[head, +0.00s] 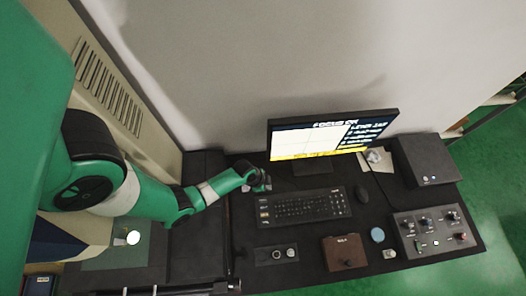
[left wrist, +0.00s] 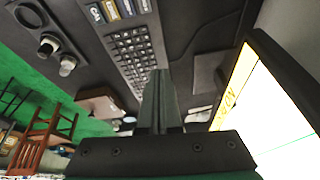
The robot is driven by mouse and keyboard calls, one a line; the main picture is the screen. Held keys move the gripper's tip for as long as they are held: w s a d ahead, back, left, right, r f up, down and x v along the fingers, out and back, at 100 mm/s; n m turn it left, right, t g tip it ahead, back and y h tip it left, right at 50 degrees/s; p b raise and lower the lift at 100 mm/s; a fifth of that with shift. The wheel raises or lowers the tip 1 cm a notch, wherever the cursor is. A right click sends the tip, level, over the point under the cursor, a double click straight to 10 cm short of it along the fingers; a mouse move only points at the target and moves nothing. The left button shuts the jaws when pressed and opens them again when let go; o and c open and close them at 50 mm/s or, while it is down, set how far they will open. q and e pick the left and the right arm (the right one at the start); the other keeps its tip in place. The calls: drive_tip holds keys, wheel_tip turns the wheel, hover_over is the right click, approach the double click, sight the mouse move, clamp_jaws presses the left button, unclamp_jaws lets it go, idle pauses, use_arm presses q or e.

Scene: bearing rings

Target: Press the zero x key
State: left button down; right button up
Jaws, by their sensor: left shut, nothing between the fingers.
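A black keyboard (head: 335,204) lies on the dark desk in front of the monitor. At its left end are a few larger keys, some with coloured labels; in the left wrist view one of these large keys (left wrist: 95,13) seems to read "CAL". I cannot make out which key is zero x. My left gripper (head: 264,183) is shut and empty, just behind the keyboard's left end and apparently above the desk. My right gripper is not in view.
A lit monitor (head: 333,134) reading "FOCUS OK" stands behind the keyboard. A mouse (head: 361,194) lies to its right. A two-knob panel (head: 266,257), a brown box (head: 345,253) and a knobbed control panel (head: 414,238) stand in front. A dark box (head: 425,165) is at back right.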

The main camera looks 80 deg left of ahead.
use_arm(q)
drive_tip(key=s+f+n+g, duration=0.1)
drive_tip(key=s+f, duration=0.2)
drive_tip(key=s, duration=0.3)
drive_tip(key=shift+d+f, duration=0.15)
drive_tip(key=shift+d, duration=0.15)
drive_tip(key=b, duration=0.9)
approach(263, 200)
drive_tip(key=shift+w+f, duration=0.25)
drive_tip(key=shift+w, duration=0.35)
drive_tip(key=x, duration=0.1)
drive_tip(key=b+x, duration=0.1)
drive_tip(key=x, duration=0.1)
drive_tip(key=b+x, duration=0.1)
drive_tip(key=x, duration=0.1)
drive_tip(key=shift+s+d+f, duration=0.1)
drive_tip(key=shift+s, duration=0.2)
drive_tip(key=shift+f+b, duration=0.3)
drive_tip(key=shift+f, duration=0.1)
